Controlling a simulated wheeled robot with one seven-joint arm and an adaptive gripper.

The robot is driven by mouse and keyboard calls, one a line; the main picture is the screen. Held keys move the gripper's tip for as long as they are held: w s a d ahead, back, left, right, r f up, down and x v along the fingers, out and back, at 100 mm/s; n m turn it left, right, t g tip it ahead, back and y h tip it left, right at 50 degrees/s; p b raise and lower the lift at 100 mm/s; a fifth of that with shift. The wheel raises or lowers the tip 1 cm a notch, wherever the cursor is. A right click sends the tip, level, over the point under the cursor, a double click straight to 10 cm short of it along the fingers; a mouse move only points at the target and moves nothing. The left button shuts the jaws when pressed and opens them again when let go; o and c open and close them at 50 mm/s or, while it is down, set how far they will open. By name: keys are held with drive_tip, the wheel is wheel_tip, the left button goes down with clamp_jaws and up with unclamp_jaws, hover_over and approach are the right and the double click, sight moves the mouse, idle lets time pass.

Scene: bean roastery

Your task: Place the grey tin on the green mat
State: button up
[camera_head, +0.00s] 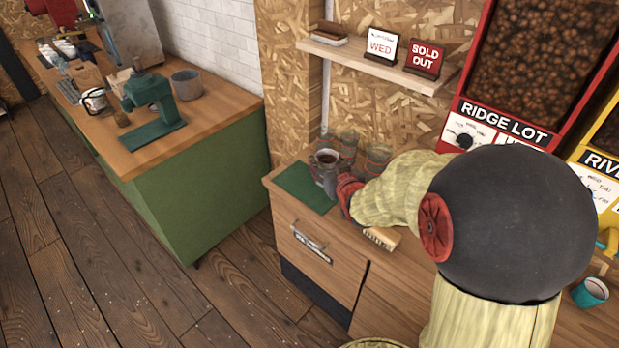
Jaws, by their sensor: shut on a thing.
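The grey tin (323,167) has an open top with something dark brown inside, and it looks upright. My gripper (333,181) reaches in from the right and is shut on the tin; its fingers and red wrist part hide some of the tin's right side. The green mat (302,189) lies flat and bare at the left end of the wooden counter. The tin appears at the mat's back right edge. I cannot tell whether its base is lifted or touches anything.
Glass jars (377,158) stand behind my gripper, close to the tin. A wooden brush-like block (382,238) lies at the counter's front edge. A shelf (380,60) with signs hangs above. A red bean dispenser (505,125) stands right, and a teal cup (590,292) sits at lower right.

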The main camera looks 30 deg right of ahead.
drive_tip(key=shift+w+f+b, duration=1.05)
drive_tip(key=shift+w+f, duration=1.65)
drive_tip(key=shift+f, duration=0.2)
drive_tip(key=shift+w+f+b, duration=1.05)
drive_tip(key=shift+w+f, duration=1.65)
drive_tip(key=shift+f, duration=0.2)
drive_tip(key=shift+f, duration=0.2)
drive_tip(key=o, duration=1.4)
drive_tip(key=shift+o, duration=0.2)
drive_tip(key=shift+r, duration=0.1)
